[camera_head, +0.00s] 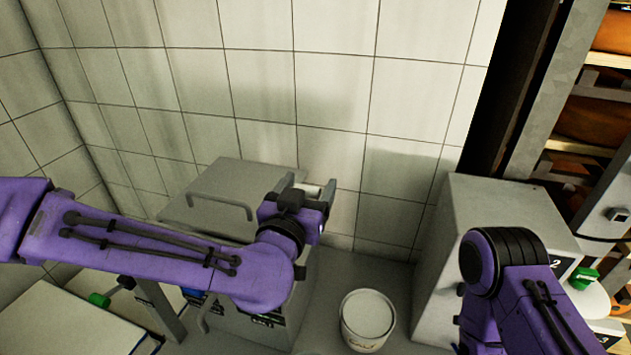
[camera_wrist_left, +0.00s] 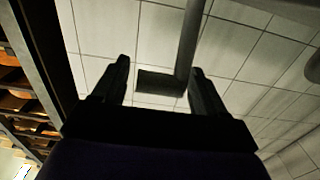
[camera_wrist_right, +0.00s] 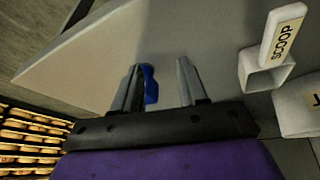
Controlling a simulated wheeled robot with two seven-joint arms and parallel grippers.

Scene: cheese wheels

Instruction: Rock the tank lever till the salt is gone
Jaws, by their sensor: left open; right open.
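The tank (camera_head: 232,185) is a grey box with a lid and bar handle, against the tiled wall. My left gripper (camera_head: 308,190) is open at the tank's right side. A pale stub, perhaps the lever's end (camera_head: 311,190), shows between its fingers. In the left wrist view, a dark post with a short crosspiece (camera_wrist_left: 163,82), apparently the lever, shows between the open fingers; contact cannot be told. A white bucket labelled salt (camera_head: 367,316) stands on the floor. My right gripper (camera_wrist_right: 160,68) is open, beside a small blue object (camera_wrist_right: 150,84). Salt inside the tank is hidden.
A grey cabinet (camera_head: 490,225) stands right of the bucket. A white holder labelled scoop (camera_wrist_right: 284,35) shows in the right wrist view. Racks of cheese wheels (camera_head: 590,120) line the far right. A pale tabletop (camera_head: 60,325) lies at lower left.

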